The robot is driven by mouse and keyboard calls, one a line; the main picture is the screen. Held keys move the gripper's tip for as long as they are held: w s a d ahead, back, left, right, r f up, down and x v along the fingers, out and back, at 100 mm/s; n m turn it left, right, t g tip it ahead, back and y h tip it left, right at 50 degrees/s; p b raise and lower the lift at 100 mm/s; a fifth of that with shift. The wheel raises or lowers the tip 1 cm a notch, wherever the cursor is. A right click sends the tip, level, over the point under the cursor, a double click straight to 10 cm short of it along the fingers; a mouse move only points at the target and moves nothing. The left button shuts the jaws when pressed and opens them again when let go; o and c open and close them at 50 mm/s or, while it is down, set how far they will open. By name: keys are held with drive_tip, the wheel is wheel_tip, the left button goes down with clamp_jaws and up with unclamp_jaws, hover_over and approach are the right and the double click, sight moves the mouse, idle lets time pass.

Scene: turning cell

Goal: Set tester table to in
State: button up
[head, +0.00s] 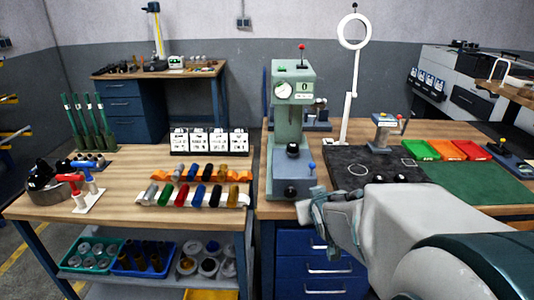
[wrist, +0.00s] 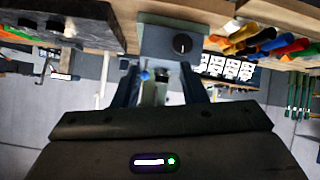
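The tester is a green upright machine (head: 281,125) at the front left of the right bench, with a round dial and a red-tipped lever on top. A blue knob (head: 312,165) shows at the right of its lower part, beside a dark round piece. In the wrist view, the tester's grey base front (wrist: 160,42) with a black knob is ahead, and the blue knob (wrist: 145,75) shows between my fingers. My gripper (head: 312,207) is just right of the tester's base, below the blue knob. Its fingers (wrist: 160,80) are apart. Whether it touches anything, I cannot tell.
Green and red trays (head: 420,150) lie farther right. The left bench (head: 120,200) holds coloured handled tools and label cards. A floor gap separates the benches.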

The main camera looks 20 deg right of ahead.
sight(313, 168)
drive_tip(key=w+d+f+n+t+y+b, duration=0.1)
drive_tip(key=w+d+f+t+b, duration=0.1)
drive_tip(key=w+d+t+b, duration=0.35)
drive_tip(key=shift+t, duration=0.95)
drive_tip(key=w+p, duration=0.3)
drive_tip(key=w, duration=0.1)
drive_tip(key=w+d+p, duration=0.1)
drive_tip(key=w+p, duration=0.2)
drive_tip(key=w, duration=0.1)
drive_tip(key=w+p, duration=0.3)
drive_tip(key=w, duration=0.1)
drive_tip(key=shift+w+d+r, duration=0.15)
drive_tip(key=shift+w+d, duration=0.1)
clamp_jaws()
